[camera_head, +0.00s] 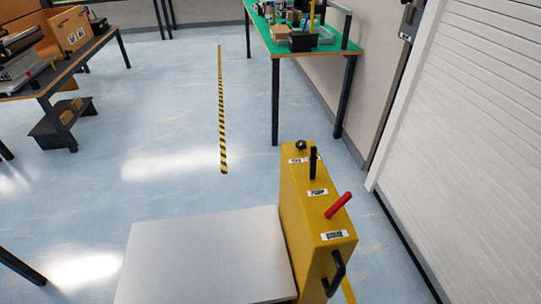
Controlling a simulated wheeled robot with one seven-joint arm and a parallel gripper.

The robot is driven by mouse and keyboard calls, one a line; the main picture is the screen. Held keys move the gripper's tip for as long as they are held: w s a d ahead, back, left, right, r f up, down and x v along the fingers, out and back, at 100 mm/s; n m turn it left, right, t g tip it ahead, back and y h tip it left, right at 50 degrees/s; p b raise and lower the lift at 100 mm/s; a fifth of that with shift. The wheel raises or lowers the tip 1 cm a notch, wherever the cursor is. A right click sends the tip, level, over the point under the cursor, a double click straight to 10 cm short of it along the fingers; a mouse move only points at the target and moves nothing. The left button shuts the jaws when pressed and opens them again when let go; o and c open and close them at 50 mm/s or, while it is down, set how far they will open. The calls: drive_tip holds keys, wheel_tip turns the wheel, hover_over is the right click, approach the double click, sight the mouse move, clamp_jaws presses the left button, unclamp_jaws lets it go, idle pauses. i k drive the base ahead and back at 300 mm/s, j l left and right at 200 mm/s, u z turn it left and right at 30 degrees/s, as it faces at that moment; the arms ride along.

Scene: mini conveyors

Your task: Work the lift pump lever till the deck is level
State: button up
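A yellow lift housing (299,221) stands at the lower middle right. A light grey flat deck (205,258) adjoins its left side; I cannot tell from this angle whether it is level. On the housing top, a black upright lever (313,163) stands behind a label that seems to read PUMP. A red lever (338,205) nearer the front leans up to the right, with another label in front of it. A black knob (300,145) is at the far end. My gripper is not in view.
A black handle (335,273) juts from the housing's near face. A green-topped table (290,50) with several items stands behind. Another table (60,78) with a cardboard box (70,30) is at the left. A white shutter wall (470,140) bounds the right. Blue floor (150,130) between is mostly clear.

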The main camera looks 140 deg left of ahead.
sight(313, 150)
drive_tip(key=u, duration=4.15)
drive_tip(key=i+l+u, duration=0.3)
drive_tip(key=l, duration=0.25)
drive_tip(key=i+l+u, duration=0.15)
drive_tip(key=k+l, duration=0.05)
drive_tip(key=l, duration=0.05)
